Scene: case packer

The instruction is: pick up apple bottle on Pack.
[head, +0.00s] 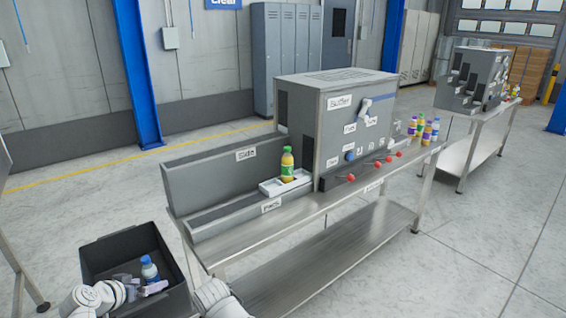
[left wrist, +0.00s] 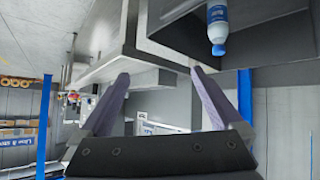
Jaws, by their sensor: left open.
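My left gripper (head: 140,284) is at the lower left, over the dark crate and well away from the apple bottle. Its jaws are open and empty; in the left wrist view its two fingers (left wrist: 160,76) stand apart with nothing between them. The apple bottle cannot be made out in the left wrist view.
The dark crate (head: 160,238) holds a blue-labelled bottle (head: 149,268), also in the left wrist view (left wrist: 217,28). The grey machine (head: 335,110) stands on a steel table (head: 240,235). Several coloured bottles (head: 424,128) stand at its far end. A grey panel (head: 220,180) rises left of the platform.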

